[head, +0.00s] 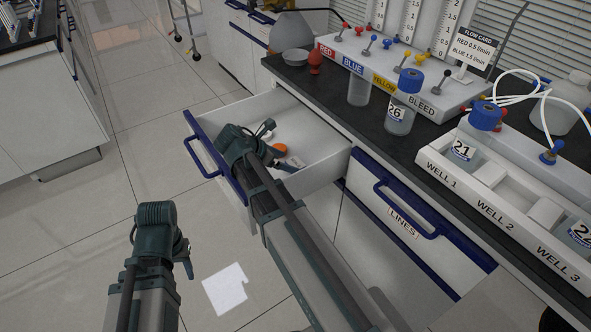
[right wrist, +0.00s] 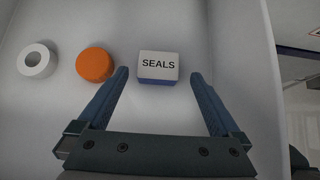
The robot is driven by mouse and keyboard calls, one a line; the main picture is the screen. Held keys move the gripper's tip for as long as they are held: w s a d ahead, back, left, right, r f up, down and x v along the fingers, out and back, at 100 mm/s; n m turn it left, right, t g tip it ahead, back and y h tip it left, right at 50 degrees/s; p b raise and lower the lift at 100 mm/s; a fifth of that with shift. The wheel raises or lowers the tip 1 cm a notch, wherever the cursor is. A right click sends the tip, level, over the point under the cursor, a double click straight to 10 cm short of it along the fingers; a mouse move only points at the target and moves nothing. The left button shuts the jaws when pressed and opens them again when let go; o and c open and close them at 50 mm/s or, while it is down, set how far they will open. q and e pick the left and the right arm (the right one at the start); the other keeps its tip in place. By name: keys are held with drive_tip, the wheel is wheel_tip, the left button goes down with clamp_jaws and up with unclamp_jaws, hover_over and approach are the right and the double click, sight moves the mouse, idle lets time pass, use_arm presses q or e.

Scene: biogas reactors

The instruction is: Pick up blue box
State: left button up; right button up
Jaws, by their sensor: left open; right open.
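The blue box (right wrist: 158,66), with a white top lettered SEALS and a blue front side, lies in the open drawer (head: 315,160). In the right wrist view it sits just beyond and between the tips of my open right gripper (right wrist: 160,78), not touching either finger. In the head view my right gripper (head: 274,150) is over the drawer, and I cannot make out the box clearly there. My left gripper (head: 184,256) hangs over the floor at the lower left, away from the drawer, with nothing visible in it.
An orange round piece (right wrist: 95,65) and a white ring (right wrist: 38,61) lie left of the box. The drawer wall (right wrist: 267,60) is close on the right. The dark counter (head: 330,92) above carries bottles, a valve panel and the well rack (head: 500,205). Paper (head: 224,290) lies on the floor.

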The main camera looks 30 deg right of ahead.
sight(295, 163)
drive_tip(key=shift+d, duration=0.1)
drive_tip(key=b+x, duration=0.3)
drive_tip(key=x, duration=0.2)
drive_tip(key=shift+w+b, duration=0.2)
drive_tip(key=shift+b, duration=0.1)
drive_tip(key=shift+d+r, duration=0.1)
drive_tip(key=shift+c, duration=0.3)
drive_tip(key=c, duration=1.3)
drive_tip(key=shift+o, duration=0.2)
drive_tip(key=shift+r, duration=0.1)
wheel_tip(295, 163, up, 10)
drive_tip(key=p, duration=1)
